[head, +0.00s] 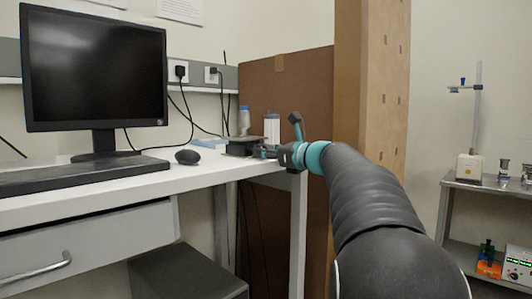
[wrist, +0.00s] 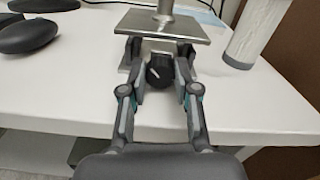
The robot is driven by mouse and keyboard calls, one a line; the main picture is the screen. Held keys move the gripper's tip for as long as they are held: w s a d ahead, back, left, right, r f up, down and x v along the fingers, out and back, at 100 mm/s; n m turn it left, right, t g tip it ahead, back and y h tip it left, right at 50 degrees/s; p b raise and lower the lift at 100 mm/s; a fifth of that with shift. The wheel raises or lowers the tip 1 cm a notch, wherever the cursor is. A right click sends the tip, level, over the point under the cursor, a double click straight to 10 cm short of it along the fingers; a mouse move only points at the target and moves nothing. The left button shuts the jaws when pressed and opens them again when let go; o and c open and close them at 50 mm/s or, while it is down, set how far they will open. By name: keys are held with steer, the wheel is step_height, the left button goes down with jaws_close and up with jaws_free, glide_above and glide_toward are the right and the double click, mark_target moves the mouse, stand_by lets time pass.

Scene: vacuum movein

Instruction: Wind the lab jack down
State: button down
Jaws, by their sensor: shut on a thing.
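The lab jack stands on the white table near its right end. In the wrist view its metal top plate (wrist: 155,24) lies flat, with part of its body showing below. Its black knob (wrist: 160,71) faces me, with a pale mark on it. My gripper (wrist: 160,62) has one finger on each side of the knob and is shut on it. In the head view my gripper (head: 278,153) is at the table's right end, beside the dark jack (head: 243,147). The jack's lower mechanism is mostly hidden by my fingers.
A metallic upright thing (wrist: 165,7) rises at the plate, cut off by the frame. A pale cylinder (wrist: 254,36) stands close to its right. The mouse (head: 187,157), keyboard (head: 80,173) and monitor (head: 95,75) are to the left. A brown panel (head: 287,90) stands behind.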

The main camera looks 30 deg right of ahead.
steer(key=shift+n, duration=0.5)
steer(key=c, duration=0.8)
jaws_free()
steer(key=shift+c, duration=0.2)
steer(key=v, duration=1.2)
